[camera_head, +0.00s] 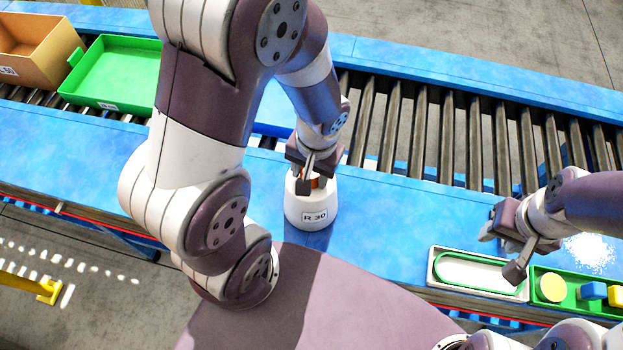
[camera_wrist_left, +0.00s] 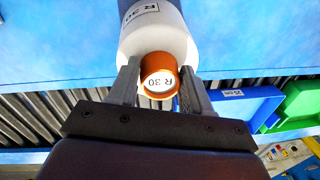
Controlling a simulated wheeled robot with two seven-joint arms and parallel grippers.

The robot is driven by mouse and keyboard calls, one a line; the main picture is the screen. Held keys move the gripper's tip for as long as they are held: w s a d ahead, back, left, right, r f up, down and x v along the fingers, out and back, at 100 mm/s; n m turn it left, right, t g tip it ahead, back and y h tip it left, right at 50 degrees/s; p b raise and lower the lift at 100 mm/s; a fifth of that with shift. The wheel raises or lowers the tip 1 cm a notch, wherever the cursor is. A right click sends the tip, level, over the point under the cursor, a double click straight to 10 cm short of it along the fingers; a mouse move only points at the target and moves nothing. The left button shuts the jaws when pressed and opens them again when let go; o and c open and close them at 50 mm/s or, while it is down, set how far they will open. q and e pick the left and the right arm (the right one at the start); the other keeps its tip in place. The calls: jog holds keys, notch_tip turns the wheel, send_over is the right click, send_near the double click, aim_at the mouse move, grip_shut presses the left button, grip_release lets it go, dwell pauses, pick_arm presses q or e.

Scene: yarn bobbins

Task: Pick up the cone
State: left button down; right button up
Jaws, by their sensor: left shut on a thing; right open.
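The cone (camera_head: 310,212) is white, with a label reading R 30, and stands upright on the blue strip in front of the rollers. In the left wrist view the white cone (camera_wrist_left: 155,38) shows with an orange tube end (camera_wrist_left: 158,78) labelled R 30. My left gripper (camera_head: 312,180) is over the cone's top, its fingers on both sides of the orange end, shut on it. I cannot tell whether the base touches the strip. My right gripper (camera_head: 502,253) is open and empty at the right, above a small tray.
A white tray with a green band (camera_head: 472,282) and a green tray (camera_head: 571,309) with yellow and blue pieces lie at front right. A green bin (camera_head: 108,88) and tan box (camera_head: 48,50) stand at back left. A blue bin (camera_wrist_left: 240,104) is partly hidden. Rollers (camera_head: 460,140) behind are clear.

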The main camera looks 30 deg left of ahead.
pick_arm(q)
jog(key=shift+w+r, duration=0.1)
jog(key=shift+r, duration=0.45)
jog(key=shift+d+r, duration=0.1)
jog(key=shift+r, duration=0.6)
jog(key=shift+r+b, duration=0.4)
jog(key=shift+r, duration=0.3)
jog(key=shift+w+r, duration=0.15)
jog(key=w+d+r, duration=0.6)
jog(key=w, duration=0.3)
jog(key=shift+w+r, duration=0.25)
jog(key=shift+r, duration=0.15)
